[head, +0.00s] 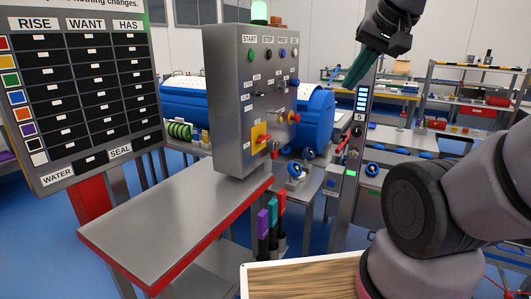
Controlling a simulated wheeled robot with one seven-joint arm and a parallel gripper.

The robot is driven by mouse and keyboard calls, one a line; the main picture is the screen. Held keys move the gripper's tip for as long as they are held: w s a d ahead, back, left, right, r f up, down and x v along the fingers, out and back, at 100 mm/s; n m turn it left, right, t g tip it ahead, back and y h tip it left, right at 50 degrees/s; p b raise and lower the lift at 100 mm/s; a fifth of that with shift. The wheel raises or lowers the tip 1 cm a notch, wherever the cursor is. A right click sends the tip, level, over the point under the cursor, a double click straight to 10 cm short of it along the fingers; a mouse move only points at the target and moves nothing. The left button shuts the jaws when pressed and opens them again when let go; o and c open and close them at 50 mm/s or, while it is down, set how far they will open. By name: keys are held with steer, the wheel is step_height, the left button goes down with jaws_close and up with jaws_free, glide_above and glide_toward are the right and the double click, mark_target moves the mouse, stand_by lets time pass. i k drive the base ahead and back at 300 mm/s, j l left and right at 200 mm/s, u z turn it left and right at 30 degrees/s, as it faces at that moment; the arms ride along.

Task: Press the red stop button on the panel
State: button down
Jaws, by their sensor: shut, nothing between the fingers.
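The grey control panel (230,90) stands upright in the middle of the head view, turned partly away. Its top row has a green button (250,56) under START, a dark button (268,54) under STOP, then a blue and a white one. A red knob with yellow (293,118) sticks out from the lower right of the face. A yellow plate (259,137) with a red part sits lower down. Which red one is the stop button, I cannot tell for certain. My gripper (352,83) is shut and empty, up and right of the panel, apart from it in the picture.
A steel shelf with a red edge (170,210) juts out below the panel. A dark board (85,90) stands left. A blue drum (315,118) is behind the panel. A post with blue lights (357,130) stands to its right. Coloured handles (270,215) stand below.

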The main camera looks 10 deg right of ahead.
mark_target(297, 118)
steer(key=i+l+u, duration=0.2)
steer(key=i+l, duration=0.15)
steer(key=i+l+u, duration=0.2)
steer(key=l, duration=0.35)
steer(key=i, duration=0.1)
